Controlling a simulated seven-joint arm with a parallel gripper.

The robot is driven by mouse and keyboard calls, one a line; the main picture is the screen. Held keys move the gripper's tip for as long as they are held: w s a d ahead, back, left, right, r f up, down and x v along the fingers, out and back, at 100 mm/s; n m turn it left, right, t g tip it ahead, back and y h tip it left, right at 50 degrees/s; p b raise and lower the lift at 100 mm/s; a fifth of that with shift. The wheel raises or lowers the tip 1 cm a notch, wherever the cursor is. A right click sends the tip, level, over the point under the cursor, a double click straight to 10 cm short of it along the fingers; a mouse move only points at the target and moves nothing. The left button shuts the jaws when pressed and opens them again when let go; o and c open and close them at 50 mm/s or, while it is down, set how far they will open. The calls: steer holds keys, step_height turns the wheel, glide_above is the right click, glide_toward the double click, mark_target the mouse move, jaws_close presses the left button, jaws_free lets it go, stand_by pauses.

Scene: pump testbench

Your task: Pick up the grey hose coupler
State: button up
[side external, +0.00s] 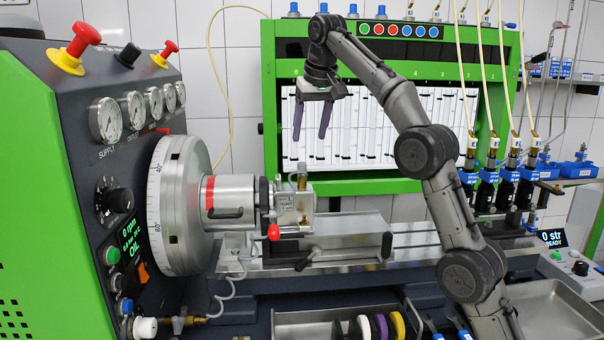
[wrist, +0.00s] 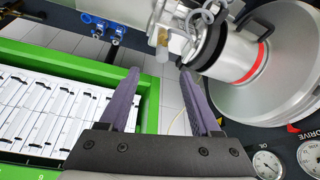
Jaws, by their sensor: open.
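A small pale grey cylinder (wrist: 162,54), which looks like the grey hose coupler, sits at the end of a brass fitting (wrist: 163,37) in the wrist view. In the side view the brass fitting (side external: 302,182) stands upright on the metal pump block, with a small grey piece (side external: 302,167) on top. My gripper (side external: 310,134) points down above it, its two purple fingers apart and empty. In the wrist view my gripper (wrist: 159,71) shows the grey cylinder beyond the gap between the fingertips, apart from both.
The big round drive disc (side external: 172,205) and the console with gauges (side external: 105,120) stand left of the pump block. The green frame with glass tubes (side external: 268,95) rises behind. A red-knobbed lever (side external: 274,232) juts out below the fitting. Loose discs (side external: 379,327) lie in a front tray.

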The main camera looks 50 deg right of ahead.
mark_target(303, 163)
steer(key=x, duration=0.6)
steer(key=shift+f, duration=0.3)
steer(key=shift+x, duration=2.7)
steer(key=shift+a, duration=0.15)
jaws_close()
steer(key=shift+r, duration=0.1)
